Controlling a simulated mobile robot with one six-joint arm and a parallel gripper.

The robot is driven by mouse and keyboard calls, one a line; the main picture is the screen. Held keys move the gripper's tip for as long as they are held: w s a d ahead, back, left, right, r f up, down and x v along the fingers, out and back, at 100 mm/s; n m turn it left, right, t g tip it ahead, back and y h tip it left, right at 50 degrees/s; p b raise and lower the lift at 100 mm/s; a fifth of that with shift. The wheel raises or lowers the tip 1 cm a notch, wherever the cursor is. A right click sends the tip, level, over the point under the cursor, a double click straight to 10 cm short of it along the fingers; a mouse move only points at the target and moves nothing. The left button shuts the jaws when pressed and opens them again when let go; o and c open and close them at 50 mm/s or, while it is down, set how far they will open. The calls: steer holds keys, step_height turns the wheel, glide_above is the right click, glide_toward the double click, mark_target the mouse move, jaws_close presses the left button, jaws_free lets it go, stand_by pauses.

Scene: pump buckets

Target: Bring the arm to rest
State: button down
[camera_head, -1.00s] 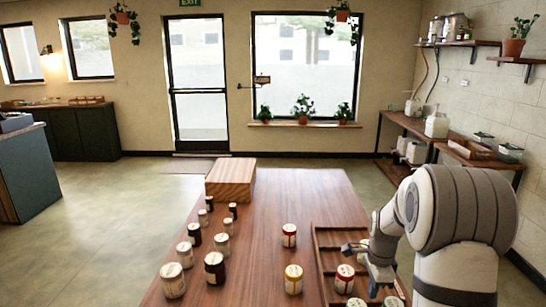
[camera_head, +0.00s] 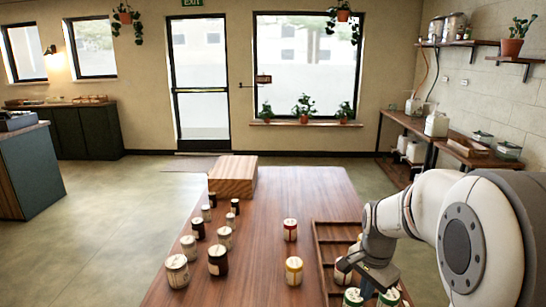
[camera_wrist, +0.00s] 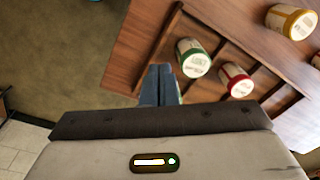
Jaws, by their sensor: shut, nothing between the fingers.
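My arm reaches in from the right in the head view. My gripper (camera_head: 346,267) is over the wooden tray (camera_head: 335,228) at the table's right side. In the wrist view its two fingers (camera_wrist: 158,72) are together with nothing between them. A red-lidded jar (camera_head: 342,272) and green-lidded jars (camera_head: 353,298) (camera_head: 389,298) are in the tray's near part, partly hidden by the gripper. The wrist view shows a green-lidded jar (camera_wrist: 193,60) just right of the fingertips and a red-lidded jar (camera_wrist: 236,80) beyond it. Whether the fingers touch any jar cannot be told.
On the table (camera_head: 265,235) stand a red-lidded jar (camera_head: 290,230) and a yellow-lidded jar (camera_head: 293,271) left of the tray. Several white- and dark-lidded jars (camera_head: 218,261) stand along the left. A wooden block (camera_head: 232,180) is at the far end.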

steer(key=s+a+r+n, duration=0.2)
steer(key=s+n, duration=0.3)
steer(key=s, duration=0.3)
steer(key=s+a+r+n+t, duration=0.1)
steer(key=s+a+r+n, duration=0.1)
steer(key=s+a+n, duration=0.2)
steer(key=s+n, duration=0.2)
steer(key=s, duration=0.2)
steer(key=shift+s+a+r+n+t, duration=0.25)
steer(key=shift+s+a+n+t, duration=0.05)
steer(key=shift+s+a, duration=0.1)
